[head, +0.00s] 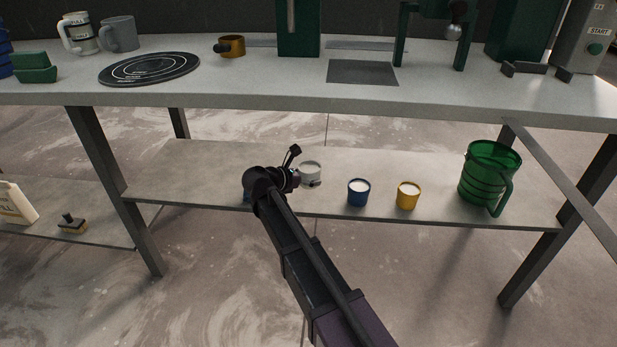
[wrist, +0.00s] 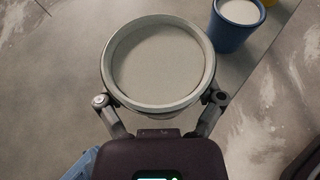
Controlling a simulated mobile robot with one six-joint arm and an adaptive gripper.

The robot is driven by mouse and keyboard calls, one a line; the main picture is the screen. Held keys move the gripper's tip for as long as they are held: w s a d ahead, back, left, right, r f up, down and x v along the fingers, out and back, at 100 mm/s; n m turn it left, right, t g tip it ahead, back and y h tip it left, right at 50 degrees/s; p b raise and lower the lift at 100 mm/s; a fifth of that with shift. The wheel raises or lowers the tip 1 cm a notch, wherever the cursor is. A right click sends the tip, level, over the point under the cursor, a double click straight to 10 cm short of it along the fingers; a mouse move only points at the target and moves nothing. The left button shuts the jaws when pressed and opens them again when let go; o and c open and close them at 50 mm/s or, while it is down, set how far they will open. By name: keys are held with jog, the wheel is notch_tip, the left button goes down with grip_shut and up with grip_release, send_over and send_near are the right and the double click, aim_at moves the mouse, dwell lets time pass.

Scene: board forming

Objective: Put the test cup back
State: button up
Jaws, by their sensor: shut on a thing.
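A pale grey-white cup (head: 311,172) is at my gripper (head: 303,179) over the lower shelf (head: 420,178) in the head view. In the wrist view my gripper (wrist: 161,108) is shut on this cup (wrist: 158,62), one finger on each side near the rim. The cup looks upright, and its round opening shows a smooth pale surface inside. I cannot tell whether its base touches the shelf. My arm hides part of the shelf.
To the right on the shelf stand a blue cup (head: 358,193), a yellow cup (head: 408,195) and a green jug (head: 489,178). The blue cup (wrist: 236,24) is close beside in the wrist view. The worktop (head: 330,97) overhangs the shelf. The shelf's back left is clear.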

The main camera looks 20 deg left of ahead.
aim_at(309, 168)
jog(key=shift+f+b, duration=2.2)
jog(key=shift+f, duration=0.25)
jog(key=shift+f+b, duration=0.35)
jog(key=o, duration=1)
jog(key=shift+o, duration=0.2)
jog(key=shift+r, duration=0.15)
notch_tip(309, 168, up, 8)
jog(key=p, duration=0.8)
jog(key=shift+r+p, duration=0.25)
jog(key=shift+p, duration=0.15)
jog(key=shift+d, duration=0.1)
